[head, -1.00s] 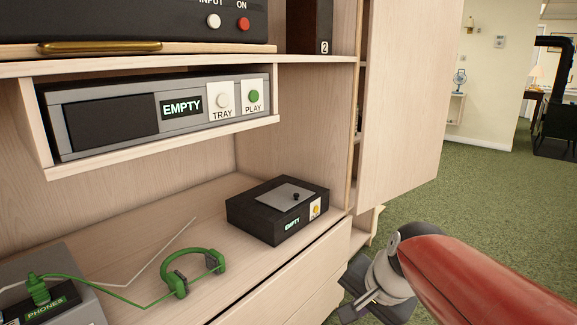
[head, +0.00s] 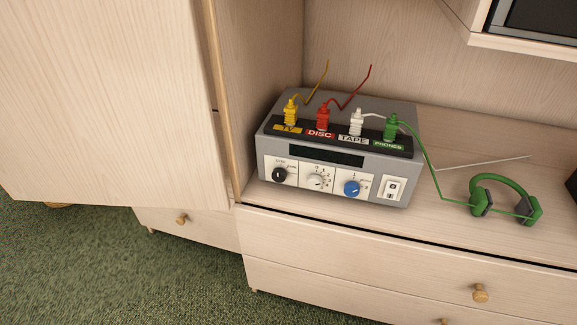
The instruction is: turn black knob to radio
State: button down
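A grey amplifier box (head: 400,165) sits on the wooden cabinet's lower shelf, in the middle of the head view. Its front has a black knob (head: 279,175) at the left, a white knob (head: 318,181) beside it, a blue knob (head: 352,188) and a white rocker switch (head: 392,188) at the right. The small print around the black knob is too small to read, so its setting cannot be told. The dark display (head: 313,153) above the knobs looks blank. My gripper is out of view.
Yellow, red, white and green plugs (head: 391,127) stand on top of the box. Green headphones (head: 504,199) lie to its right, with a cord to the green plug. A cabinet door (head: 110,100) stands at the left. Drawers (head: 400,262) are below; green carpet (head: 100,265) is in front.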

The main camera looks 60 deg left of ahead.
aim_at(279, 174)
jog(key=u, duration=2.5)
jog(key=i+l+u, duration=0.15)
jog(key=l+u, duration=0.15)
jog(key=l, duration=0.15)
